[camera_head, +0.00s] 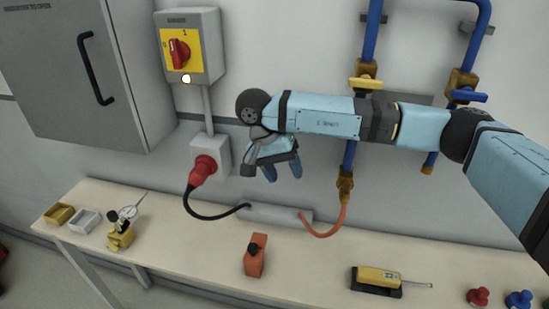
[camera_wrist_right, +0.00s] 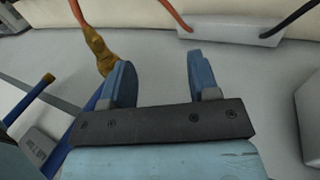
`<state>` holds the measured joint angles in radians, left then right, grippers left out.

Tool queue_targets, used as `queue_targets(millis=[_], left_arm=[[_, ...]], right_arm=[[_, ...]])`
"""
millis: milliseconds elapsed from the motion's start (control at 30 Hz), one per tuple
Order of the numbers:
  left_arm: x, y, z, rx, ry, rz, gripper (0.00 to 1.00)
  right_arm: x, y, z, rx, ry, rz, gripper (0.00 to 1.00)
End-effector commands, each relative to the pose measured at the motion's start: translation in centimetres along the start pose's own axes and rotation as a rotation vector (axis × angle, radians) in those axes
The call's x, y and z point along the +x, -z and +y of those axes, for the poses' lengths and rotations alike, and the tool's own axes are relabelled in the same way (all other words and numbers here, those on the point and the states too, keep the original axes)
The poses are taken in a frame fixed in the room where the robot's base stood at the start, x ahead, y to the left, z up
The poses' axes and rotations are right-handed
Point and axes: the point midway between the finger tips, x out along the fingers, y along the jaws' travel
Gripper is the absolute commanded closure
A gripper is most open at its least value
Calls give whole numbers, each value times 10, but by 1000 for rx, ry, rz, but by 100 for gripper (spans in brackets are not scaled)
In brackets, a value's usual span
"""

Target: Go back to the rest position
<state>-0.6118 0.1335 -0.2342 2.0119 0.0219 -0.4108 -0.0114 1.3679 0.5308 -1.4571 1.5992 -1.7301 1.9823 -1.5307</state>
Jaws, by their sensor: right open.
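My right arm reaches in from the right in the head view, in front of the wall. My right gripper (camera_head: 284,172) hangs above the bench, between the red plug and the blue pipe. In the right wrist view the right gripper (camera_wrist_right: 160,80) has its two blue fingers wide apart with nothing between them. A brass pipe fitting (camera_wrist_right: 99,50) and an orange hose (camera_wrist_right: 174,14) show beyond the fingers, apart from them. My left gripper is not in view.
The bench (camera_head: 190,235) runs below, with an orange block (camera_head: 254,258) and a yellow device (camera_head: 379,277) on it. A switch box (camera_head: 188,46), a red plug (camera_head: 203,170), a grey cabinet (camera_head: 75,80) and blue pipes (camera_head: 371,40) with a yellow valve handle (camera_head: 366,83) are on the wall.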

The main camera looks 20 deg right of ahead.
Motion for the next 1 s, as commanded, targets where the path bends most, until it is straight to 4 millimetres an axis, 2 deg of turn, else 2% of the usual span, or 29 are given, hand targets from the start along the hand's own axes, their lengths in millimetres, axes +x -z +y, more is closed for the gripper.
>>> queue_targets(millis=[133, 200, 267, 367, 467, 533, 600, 700, 833, 933, 1000], left_arm=[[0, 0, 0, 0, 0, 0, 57], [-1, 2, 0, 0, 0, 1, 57], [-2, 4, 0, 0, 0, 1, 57], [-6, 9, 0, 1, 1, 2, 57], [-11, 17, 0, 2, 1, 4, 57], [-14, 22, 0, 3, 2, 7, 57], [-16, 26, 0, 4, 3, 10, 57], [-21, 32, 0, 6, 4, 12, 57], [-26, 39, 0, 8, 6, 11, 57], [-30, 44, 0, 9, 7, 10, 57], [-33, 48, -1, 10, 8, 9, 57]], right_arm=[[1, -3, -2, -2, 7, -9, 45], [5, -12, -8, -8, 30, -40, 45], [11, -26, -19, -12, 68, -93, 45], [24, -70, -45, -14, 171, -258, 45], [28, -132, -74, 18, 299, -522, 45], [23, -172, -89, 63, 369, -726, 45], [12, -206, -99, 123, 419, -939, 45], [-11, -244, -108, 233, 456, -1256, 45], [-43, -268, -110, 413, 435, -1682, 45], [-62, -268, -108, 573, 364, -2012, 45], [-69, -259, -104, 696, 285, -2238, 45]])
